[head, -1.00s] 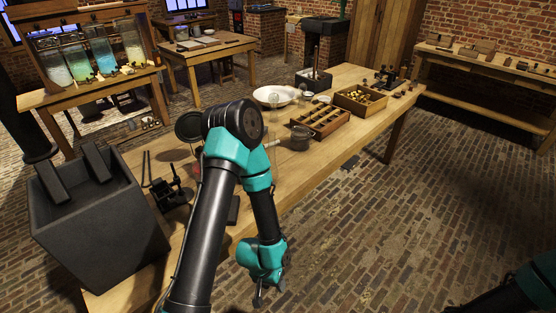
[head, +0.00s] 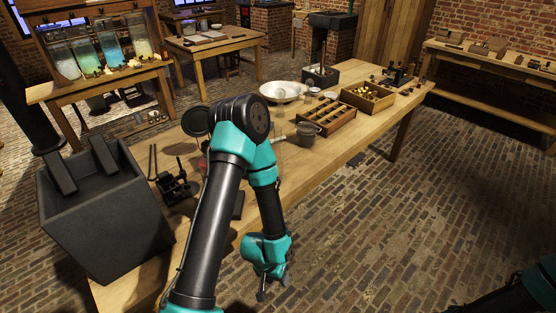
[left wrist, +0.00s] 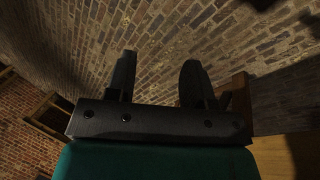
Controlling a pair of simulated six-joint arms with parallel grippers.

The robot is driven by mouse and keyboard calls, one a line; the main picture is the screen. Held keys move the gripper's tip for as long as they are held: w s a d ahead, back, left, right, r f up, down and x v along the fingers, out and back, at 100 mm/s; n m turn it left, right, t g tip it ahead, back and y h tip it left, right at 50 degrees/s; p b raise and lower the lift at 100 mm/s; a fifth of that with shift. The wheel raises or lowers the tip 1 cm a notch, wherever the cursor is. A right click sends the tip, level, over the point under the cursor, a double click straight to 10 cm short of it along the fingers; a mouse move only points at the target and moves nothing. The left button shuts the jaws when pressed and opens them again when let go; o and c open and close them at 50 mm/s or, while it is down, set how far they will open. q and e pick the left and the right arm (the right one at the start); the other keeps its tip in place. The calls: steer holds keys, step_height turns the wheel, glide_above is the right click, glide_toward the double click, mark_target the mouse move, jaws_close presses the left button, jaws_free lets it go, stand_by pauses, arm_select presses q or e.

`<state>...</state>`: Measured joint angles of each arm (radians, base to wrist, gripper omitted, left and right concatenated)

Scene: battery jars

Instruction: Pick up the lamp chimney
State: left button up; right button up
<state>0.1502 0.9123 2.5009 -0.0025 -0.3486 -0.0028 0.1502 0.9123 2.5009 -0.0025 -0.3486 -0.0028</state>
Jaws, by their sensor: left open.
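I cannot make out the lamp chimney with certainty. A small clear glass shape (head: 309,93) stands on the long table beside the white basin, and I cannot tell what it is. My left gripper (head: 265,288) hangs low beyond the table's front edge, over the brick floor, apart from all objects. The left wrist view shows its two dark fingers (left wrist: 158,82) spread with nothing between them. My right gripper is out of view; only part of my right arm shows at the lower right corner. My left arm hides part of the table.
The long wooden table (head: 345,140) holds a divided tray (head: 327,118), a box of small brass parts (head: 367,97), a white basin (head: 280,91) and a grey cup (head: 306,134). A large dark bin (head: 105,225) stands at left. The floor in front is clear.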

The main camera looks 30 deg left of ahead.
arm_select(q)
steer(key=shift+o, duration=0.2)
steer(key=shift+o, duration=0.8)
steer(key=shift+w, duration=0.1)
steer(key=w+a+r+m, duration=0.2)
steer(key=w+r+m, duration=0.2)
steer(key=w, duration=0.6)
steer(key=w+a+r+m, duration=0.2)
steer(key=w+r+m, duration=0.2)
steer(key=w, duration=0.7)
steer(key=w+a+r+m+y, duration=0.1)
steer(key=w+a+r+m, duration=0.2)
steer(key=w+r, duration=0.3)
steer(key=w+a+r+m+y, duration=0.1)
steer(key=w+a+r+m, duration=0.2)
steer(key=w+r, duration=0.35)
steer(key=a+r+m+y, duration=0.1)
steer(key=a+r, duration=0.4)
steer(key=r, duration=0.8)
steer(key=a+r+m, duration=0.4)
steer(key=r, duration=1)
steer(key=shift+a+m+g+y, duration=0.3)
steer(key=shift+a+g+y, duration=0.1)
